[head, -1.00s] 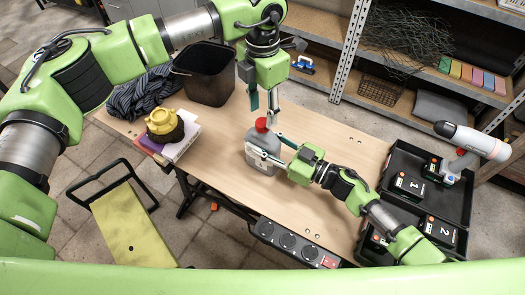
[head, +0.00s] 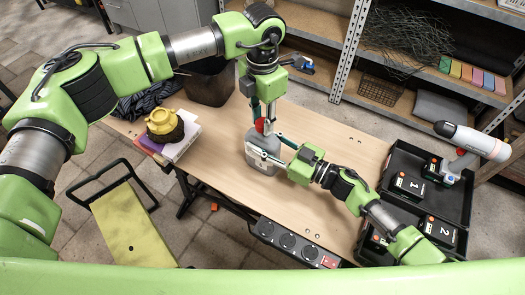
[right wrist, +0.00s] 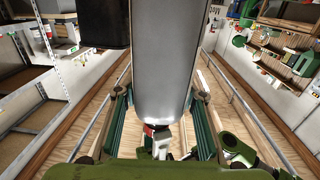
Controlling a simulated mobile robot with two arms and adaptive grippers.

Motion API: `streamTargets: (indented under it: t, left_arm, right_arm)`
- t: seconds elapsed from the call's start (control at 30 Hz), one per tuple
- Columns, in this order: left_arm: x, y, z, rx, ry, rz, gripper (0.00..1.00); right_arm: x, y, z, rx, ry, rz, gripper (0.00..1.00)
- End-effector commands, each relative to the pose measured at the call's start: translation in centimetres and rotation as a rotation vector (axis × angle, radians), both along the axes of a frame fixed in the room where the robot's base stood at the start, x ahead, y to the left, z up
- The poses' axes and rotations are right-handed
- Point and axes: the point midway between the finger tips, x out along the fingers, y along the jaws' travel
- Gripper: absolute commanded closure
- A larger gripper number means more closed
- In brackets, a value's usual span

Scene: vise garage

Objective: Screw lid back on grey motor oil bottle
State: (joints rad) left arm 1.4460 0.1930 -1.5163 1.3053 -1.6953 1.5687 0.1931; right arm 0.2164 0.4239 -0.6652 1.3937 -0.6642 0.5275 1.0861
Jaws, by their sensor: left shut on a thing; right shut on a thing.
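The grey motor oil bottle (head: 262,160) stands upright on the wooden workbench, and its grey body fills the middle of the right wrist view (right wrist: 158,60). The red lid (head: 260,126) is at the top of the bottle; fingers partly cover it, and I cannot tell how tightly it sits. My left gripper (head: 262,122) points down from above and is shut on the red lid. My right gripper (head: 266,150) reaches in from the right and is shut on the bottle's body, with one finger on each side in the wrist view (right wrist: 160,125).
A black bin (head: 208,84) and dark coiled rope (head: 148,98) are at the back left. An open black case (head: 400,168) with a drill (head: 470,140) is at right.

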Motion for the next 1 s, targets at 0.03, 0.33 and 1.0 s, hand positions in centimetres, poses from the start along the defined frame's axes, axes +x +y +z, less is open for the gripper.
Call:
streamTargets:
  t: [0.03,0.33,1.0]
  left_arm:
    - [0.1,0.1,0.0,0.001,-0.002,0.001,1.00]
    - [0.1,0.1,0.0,0.001,-0.001,0.001,0.55]
    - [0.2,0.0,8.6,-0.001,-0.004,0.002,0.55]
  right_arm:
    - [0.0,0.0,-0.1,-0.001,0.001,0.000,1.00]
    - [0.0,0.0,-0.1,-0.001,0.001,0.000,1.00]
    - [0.0,0.0,-0.1,-0.002,0.001,-0.001,1.00]
